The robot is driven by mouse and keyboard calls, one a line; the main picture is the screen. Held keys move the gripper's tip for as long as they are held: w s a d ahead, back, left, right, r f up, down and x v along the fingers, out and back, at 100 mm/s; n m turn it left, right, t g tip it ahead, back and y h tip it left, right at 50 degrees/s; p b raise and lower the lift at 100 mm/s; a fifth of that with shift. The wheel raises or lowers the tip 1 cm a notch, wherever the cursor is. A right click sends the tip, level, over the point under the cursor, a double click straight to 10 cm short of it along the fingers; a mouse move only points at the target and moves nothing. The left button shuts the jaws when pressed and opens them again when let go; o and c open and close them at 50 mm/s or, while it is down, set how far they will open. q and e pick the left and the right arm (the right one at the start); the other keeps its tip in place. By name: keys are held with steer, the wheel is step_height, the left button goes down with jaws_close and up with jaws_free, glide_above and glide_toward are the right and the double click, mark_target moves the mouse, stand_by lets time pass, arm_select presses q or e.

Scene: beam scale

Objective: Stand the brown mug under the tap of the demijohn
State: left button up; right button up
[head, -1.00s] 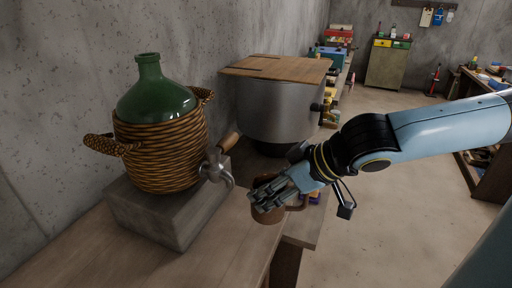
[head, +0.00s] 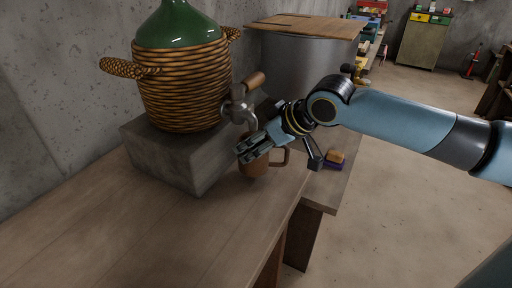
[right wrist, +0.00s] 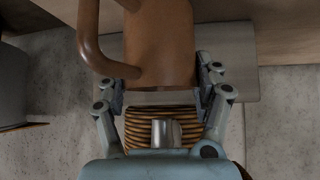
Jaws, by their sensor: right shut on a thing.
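The brown mug (head: 256,166) is upright on or just above the wooden bench, beside the stone block and close below the tap (head: 240,108). My right gripper (head: 254,147) is shut on the mug near its top and hides part of its rim. In the right wrist view the mug (right wrist: 160,45) sits between the two fingers (right wrist: 163,85), its handle to the left. The green demijohn (head: 178,25) in its wicker basket stands on the block. Whether the mug is exactly under the spout I cannot tell. My left gripper is out of view.
The stone block (head: 183,165) borders the mug on its left. A large metal pot (head: 305,70) with a wooden lid stands behind. A sponge-like orange and purple item (head: 333,159) lies to the right. The front of the bench (head: 150,235) is clear.

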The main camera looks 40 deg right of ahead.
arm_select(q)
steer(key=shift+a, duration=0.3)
arm_select(e)
steer(key=shift+f, duration=0.9)
steer(key=shift+f, duration=0.15)
steer(key=o, duration=1.5)
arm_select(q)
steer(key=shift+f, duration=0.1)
arm_select(e)
steer(key=shift+o, duration=0.2)
arm_select(q)
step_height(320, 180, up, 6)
steer(key=p, duration=0.5)
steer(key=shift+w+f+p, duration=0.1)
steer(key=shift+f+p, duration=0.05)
steer(key=shift+p, duration=0.15)
arm_select(e)
steer(key=v, duration=1.2)
